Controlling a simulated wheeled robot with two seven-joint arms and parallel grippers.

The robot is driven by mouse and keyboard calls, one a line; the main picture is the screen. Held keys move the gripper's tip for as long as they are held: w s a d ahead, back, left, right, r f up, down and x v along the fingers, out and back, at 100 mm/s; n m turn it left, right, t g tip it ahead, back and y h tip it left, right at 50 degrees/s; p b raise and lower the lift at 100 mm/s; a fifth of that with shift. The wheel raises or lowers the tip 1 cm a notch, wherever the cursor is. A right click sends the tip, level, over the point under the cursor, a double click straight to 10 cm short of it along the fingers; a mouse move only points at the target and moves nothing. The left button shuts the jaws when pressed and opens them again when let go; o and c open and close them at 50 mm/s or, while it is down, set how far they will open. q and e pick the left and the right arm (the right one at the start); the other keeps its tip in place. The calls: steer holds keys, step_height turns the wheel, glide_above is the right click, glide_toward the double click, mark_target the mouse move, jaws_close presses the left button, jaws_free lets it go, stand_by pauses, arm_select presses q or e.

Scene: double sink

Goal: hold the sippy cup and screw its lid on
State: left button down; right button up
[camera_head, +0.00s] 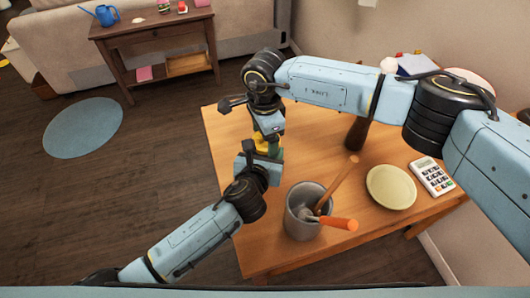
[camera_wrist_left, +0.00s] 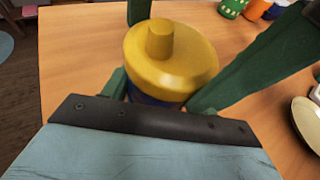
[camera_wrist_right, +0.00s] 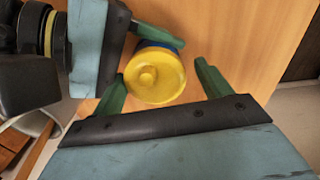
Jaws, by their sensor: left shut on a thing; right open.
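The sippy cup has a yellow lid (camera_wrist_left: 172,62) with a short round spout, sitting on top of a blue cup body (camera_wrist_left: 150,98). In the head view the yellow lid (camera_head: 261,142) is partly hidden between my two grippers. My left gripper (camera_head: 268,160) is shut on the cup body, one green finger on either side. My right gripper (camera_head: 274,136) is open above the cup. In the right wrist view the lid (camera_wrist_right: 155,76) lies between the open green fingers, nearer the left one. Whether the lid is fully seated cannot be told.
A grey pot (camera_head: 301,222) with an orange-handled tool and a wooden stick stands near the front of the table (camera_head: 225,135). A pale yellow plate (camera_head: 391,187), a calculator (camera_head: 431,177) and a dark brown bottle-like object (camera_head: 358,132) are to the right.

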arm_select(q)
steer(key=shift+w+a, duration=0.2)
steer(key=shift+a, duration=0.1)
arm_select(e)
steer(key=shift+s+a, duration=0.1)
steer(key=shift+s, duration=0.2)
steer(key=shift+r, duration=0.15)
arm_select(q)
steer(key=shift+f, duration=0.1)
arm_select(e)
step_height(320, 180, up, 4)
arm_select(q)
steer(key=shift+s, duration=0.1)
arm_select(e)
steer(key=shift+w+r, duration=0.1)
arm_select(q)
steer(key=shift+d, duration=0.1)
arm_select(e)
steer(key=o, duration=0.3)
arm_select(q)
steer(key=shift+d, duration=0.1)
arm_select(e)
step_height(320, 180, up, 12)
